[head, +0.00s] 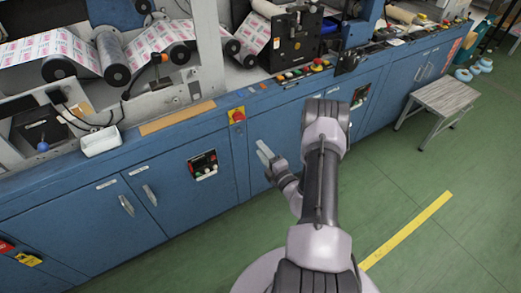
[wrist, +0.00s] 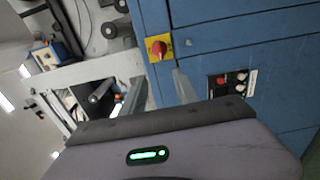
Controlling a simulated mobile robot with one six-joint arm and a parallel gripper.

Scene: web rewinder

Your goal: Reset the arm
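My gripper (head: 264,153) is in front of the blue cabinet front of the web rewinder (head: 85,222), held out to the left of my arm. In the wrist view, my gripper (wrist: 158,80) shows two grey fingers standing apart, with blue panel visible between them and nothing held. The red rotary switch on its yellow plate (wrist: 158,47) lies just beyond the fingertips in that view. The same switch (head: 237,115) shows above and left of my gripper in the head view. I cannot tell the exact distance from the fingers to the panel.
A button panel (head: 203,165) sits on the cabinet left of my gripper. A white tray (head: 100,142) rests on the machine ledge. A small slatted table (head: 446,97) stands at the right. Green floor with a yellow line (head: 407,230) is clear at the lower right.

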